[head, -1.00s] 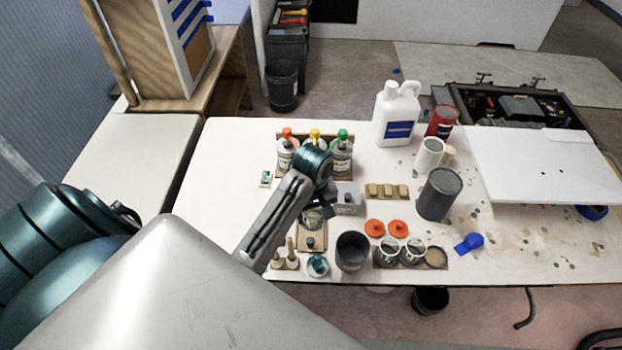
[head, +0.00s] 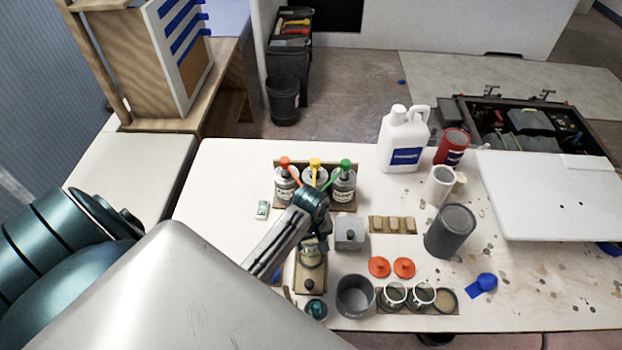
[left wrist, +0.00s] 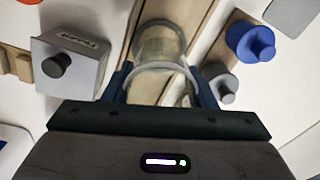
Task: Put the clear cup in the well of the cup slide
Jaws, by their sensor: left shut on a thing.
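My left gripper (head: 314,242) is shut on the clear cup (head: 312,257), which is over the far part of the wooden cup slide (head: 309,287). The slide has a dark knob near its front end. In the left wrist view, the cup (left wrist: 160,62) sits between the two fingers of the gripper (left wrist: 163,90), with the wood of the slide (left wrist: 143,100) showing behind and through it. The well is hidden by the cup and gripper. I cannot tell whether the cup touches the slide or sits in the well. My right gripper is not in view.
A grey box with a knob (head: 350,233) stands close right of the slide. Bottles with coloured tops (head: 315,176) stand behind. A dark grey pot (head: 355,296) and a board with round holders (head: 409,297) are at the front right. A small blue-topped item (head: 316,309) is near the slide.

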